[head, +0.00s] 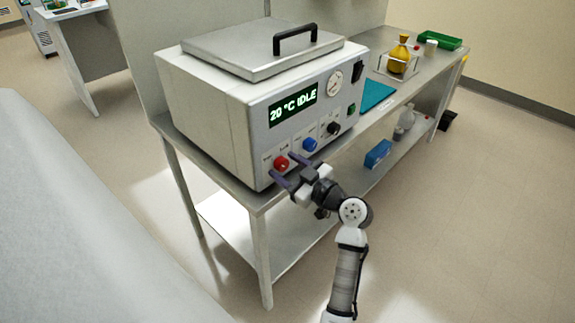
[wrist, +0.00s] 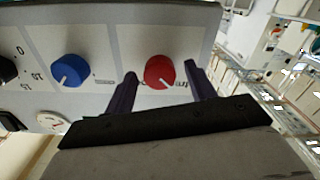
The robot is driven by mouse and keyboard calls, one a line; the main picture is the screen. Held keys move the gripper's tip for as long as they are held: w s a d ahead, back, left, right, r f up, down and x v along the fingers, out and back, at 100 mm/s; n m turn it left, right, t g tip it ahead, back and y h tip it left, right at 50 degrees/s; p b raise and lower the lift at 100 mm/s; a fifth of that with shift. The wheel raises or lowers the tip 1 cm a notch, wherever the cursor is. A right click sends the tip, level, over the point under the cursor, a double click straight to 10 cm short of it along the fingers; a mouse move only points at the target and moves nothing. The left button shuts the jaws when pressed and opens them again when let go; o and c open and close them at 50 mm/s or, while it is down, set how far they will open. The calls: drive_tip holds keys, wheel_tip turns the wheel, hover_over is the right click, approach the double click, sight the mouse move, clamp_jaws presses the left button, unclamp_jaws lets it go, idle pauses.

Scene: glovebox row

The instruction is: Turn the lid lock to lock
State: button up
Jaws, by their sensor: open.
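A light grey bench-top device (head: 205,112) with a flat lid (head: 250,52) has a row of knobs low on its front panel. A red knob (head: 281,162) is at the left, a blue knob (head: 310,144) in the middle and a black knob (head: 334,128) at the right. Their labels are too small to read, so I cannot tell which is the lid lock. My gripper (head: 280,165) is open at the red knob. In the wrist view the red knob (wrist: 159,71) shows between the two fingertips, with its white pointer mark towards the lower right. Contact is not clear.
A gauge (head: 335,83) and switches sit further right on the panel. The bench (head: 410,82) carries a teal mat (head: 376,95), a yellow flask (head: 399,57) and a green tray (head: 440,40).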

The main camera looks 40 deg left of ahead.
drive_tip(key=c, duration=1)
drive_tip(key=shift+o, duration=0.2)
drive_tip(key=shift+m, duration=0.3)
drive_tip(key=m, duration=0.4)
drive_tip(key=m+p, duration=0.1)
drive_tip(key=m, duration=0.4)
drive_tip(key=shift+w, duration=0.1)
drive_tip(key=m+p, duration=0.3)
drive_tip(key=m, duration=0.2)
drive_tip(key=shift+r, duration=0.1)
drive_tip(key=shift+m+p, duration=0.95)
drive_tip(key=shift+m, duration=0.75)
